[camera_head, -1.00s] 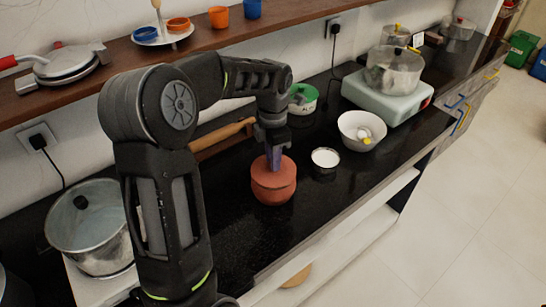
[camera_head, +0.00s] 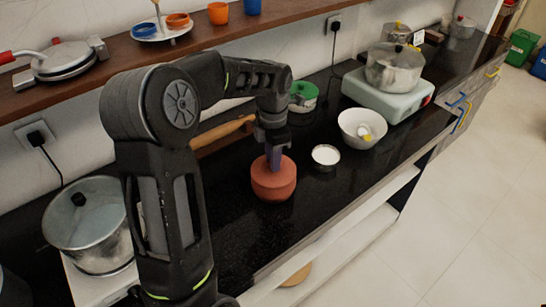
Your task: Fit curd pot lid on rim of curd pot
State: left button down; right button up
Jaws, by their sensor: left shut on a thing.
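The curd pot (camera_head: 273,186) is a round reddish-brown clay pot standing on the black counter. The curd pot lid (camera_head: 285,165) is the same clay colour and sits at the top of the pot, level with its rim as far as I can see. My left gripper (camera_head: 274,158) points down at the middle of the lid and is shut on it, its fingers hiding the grip point. Whether the lid is seated all around cannot be told from this angle. My right gripper is not in view.
A small bowl of white stuff (camera_head: 325,156) stands right of the pot, and a white bowl (camera_head: 362,128) farther right. A large metal pot (camera_head: 90,225) is at left. The counter before the pot is clear.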

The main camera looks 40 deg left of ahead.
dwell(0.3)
pick_arm(q)
jog(key=c, duration=0.6)
grip_release()
jog(key=shift+r+p, duration=2.35)
jog(key=shift+r, duration=0.9)
